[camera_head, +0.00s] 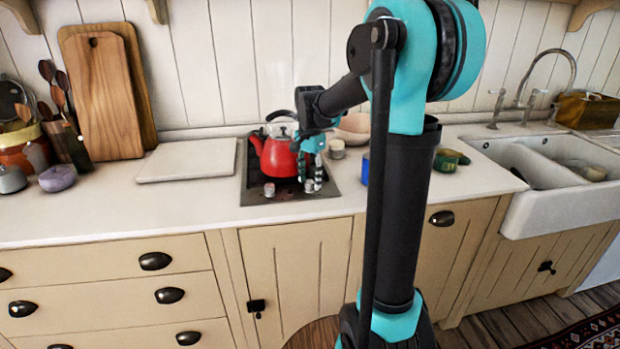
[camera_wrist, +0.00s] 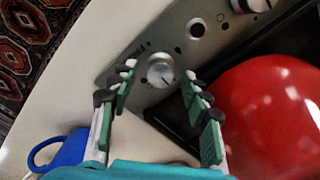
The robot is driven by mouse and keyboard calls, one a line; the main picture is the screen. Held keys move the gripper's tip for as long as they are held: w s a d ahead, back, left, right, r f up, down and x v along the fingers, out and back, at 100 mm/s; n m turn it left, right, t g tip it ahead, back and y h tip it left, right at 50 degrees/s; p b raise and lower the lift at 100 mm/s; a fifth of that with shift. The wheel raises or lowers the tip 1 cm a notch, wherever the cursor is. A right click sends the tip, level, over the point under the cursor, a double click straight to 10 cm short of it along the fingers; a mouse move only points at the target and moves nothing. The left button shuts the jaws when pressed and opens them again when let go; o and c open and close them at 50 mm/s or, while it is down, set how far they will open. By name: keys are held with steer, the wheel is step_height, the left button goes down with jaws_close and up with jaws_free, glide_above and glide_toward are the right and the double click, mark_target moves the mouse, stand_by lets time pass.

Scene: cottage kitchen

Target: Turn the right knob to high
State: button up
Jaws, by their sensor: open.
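The right knob (camera_wrist: 160,71) is a round silver dial on the metal panel of the hob (camera_head: 256,195). In the wrist view it sits between the fingertips of my gripper (camera_wrist: 157,86), with a gap on each side. My gripper is open, with nothing held, and points down over the panel. The right knob also shows in the head view (camera_head: 309,186), just below my gripper (camera_head: 313,172). The left knob (camera_head: 269,189) stands further left on the same panel and shows at the top edge of the wrist view (camera_wrist: 257,5). The right knob's exact setting is too small to read.
A red kettle (camera_head: 278,157) stands on the hob close to my gripper and fills the right of the wrist view (camera_wrist: 270,115). A blue mug (camera_wrist: 68,150) is on the counter at the right of the hob. A white board (camera_head: 188,160) lies left of the hob.

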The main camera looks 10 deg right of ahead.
jaws_close()
steer(key=shift+n, duration=0.3)
steer(key=n, duration=1.2)
steer(key=shift+a+n, duration=0.15)
steer(key=shift+n, duration=2.35)
